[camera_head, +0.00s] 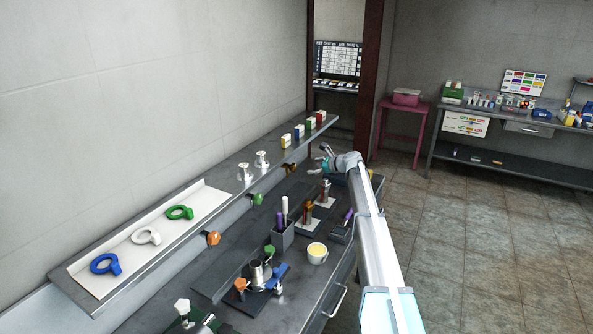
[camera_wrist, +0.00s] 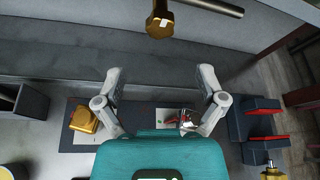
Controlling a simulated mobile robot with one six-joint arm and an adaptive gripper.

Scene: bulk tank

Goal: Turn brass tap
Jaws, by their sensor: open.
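A brass tap (camera_wrist: 160,20) with a faceted head and a small white mark shows at the top middle of the wrist view, in front of the grey wall of the bench. In the head view a small yellowish tap (camera_head: 290,168) sits on the bench's back panel under the shelf, beyond an orange and a green tap. My gripper (camera_wrist: 160,78) is open and empty, its fingers spread wide. The tap lies ahead of the fingertips, apart from them. In the head view my gripper (camera_head: 322,158) is above the far end of the bench.
A dark rod (camera_wrist: 217,7) juts out right of the tap in the wrist view.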

